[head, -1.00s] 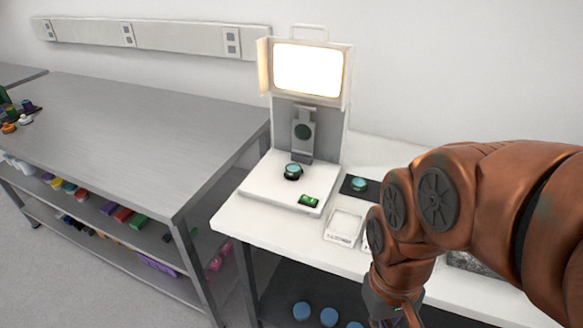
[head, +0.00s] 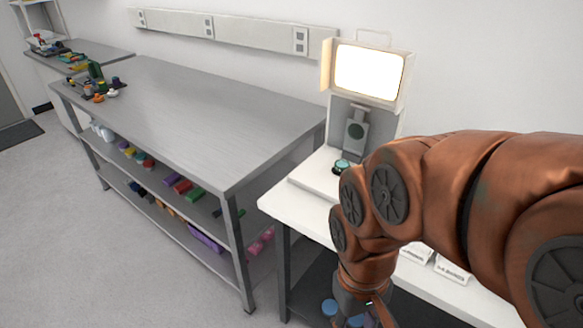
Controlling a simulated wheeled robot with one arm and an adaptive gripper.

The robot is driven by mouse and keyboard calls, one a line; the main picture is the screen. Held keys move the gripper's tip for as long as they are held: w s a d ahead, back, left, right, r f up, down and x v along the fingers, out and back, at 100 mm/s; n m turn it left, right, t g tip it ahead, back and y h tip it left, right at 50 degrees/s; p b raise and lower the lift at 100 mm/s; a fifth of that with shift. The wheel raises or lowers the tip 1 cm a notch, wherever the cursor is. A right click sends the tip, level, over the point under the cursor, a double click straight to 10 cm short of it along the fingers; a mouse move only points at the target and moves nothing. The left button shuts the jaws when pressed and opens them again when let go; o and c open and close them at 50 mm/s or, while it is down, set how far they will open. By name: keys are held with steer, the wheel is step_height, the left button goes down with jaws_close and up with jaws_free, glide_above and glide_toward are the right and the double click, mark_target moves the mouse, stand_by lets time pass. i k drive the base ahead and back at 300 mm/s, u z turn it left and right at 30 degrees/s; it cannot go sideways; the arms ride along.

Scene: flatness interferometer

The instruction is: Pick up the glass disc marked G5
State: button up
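A teal-green glass disc (head: 342,166) in a dark holder sits on the white base of the flatness interferometer (head: 312,174), partly behind my arm. No G5 mark can be read on it. Blue round pieces (head: 329,307) lie on the dark lower shelf under the white table; no marking on them is legible. My gripper (head: 367,312) hangs at the bottom edge in front of that shelf, partly cut off. Its fingers are too small and dark to tell open from shut. My arm hides much of the white table top.
A long grey metal bench (head: 220,110) stands on the left with a clear top except for small colored items (head: 99,97) at its far left end. Its lower shelves hold colored blocks (head: 181,186). White labelled trays (head: 452,270) stand on the white table (head: 300,208). The grey floor at left is free.

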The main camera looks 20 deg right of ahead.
mark_target(340, 165)
steer(key=u, duration=1.6)
steer(key=i, duration=2.9)
steer(key=z, duration=3.35)
steer(key=i, duration=0.55)
